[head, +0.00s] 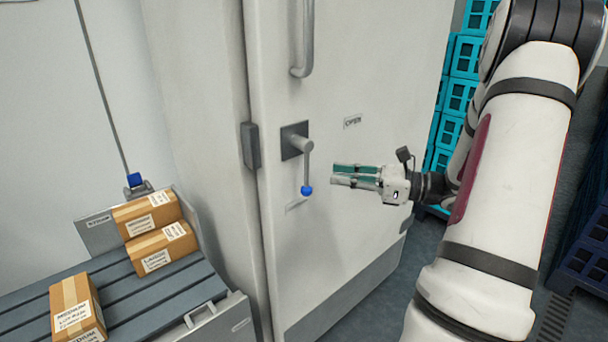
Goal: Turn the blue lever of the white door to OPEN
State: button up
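The white door (375,75) stands upright in the middle of the head view. Its lever (308,165) hangs straight down from a grey square plate, with a blue knob (306,190) at its lower end. A label reading OPEN (353,121) is on the door, up and right of the lever's pivot. A second label (296,207) sits below the knob; its text is too faint to read. My gripper (333,175) is just right of the knob, pointing left at it. Its two fingers look parted, with nothing between them. It appears not to touch the lever.
A grey door handle (305,40) is above the lever, and a dark hinge-side block (250,145) is to its left. A slatted bench (165,295) with brown cartons (78,308) stands at lower left. Teal crates (461,92) are stacked behind my arm.

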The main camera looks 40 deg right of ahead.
aim_at(306, 185)
jog(key=x, duration=0.8)
jog(key=shift+w+a+b, duration=0.15)
jog(key=shift+w+b, duration=0.1)
jog(key=shift+b, duration=0.15)
jog(key=shift+c, duration=0.6)
grip_shut()
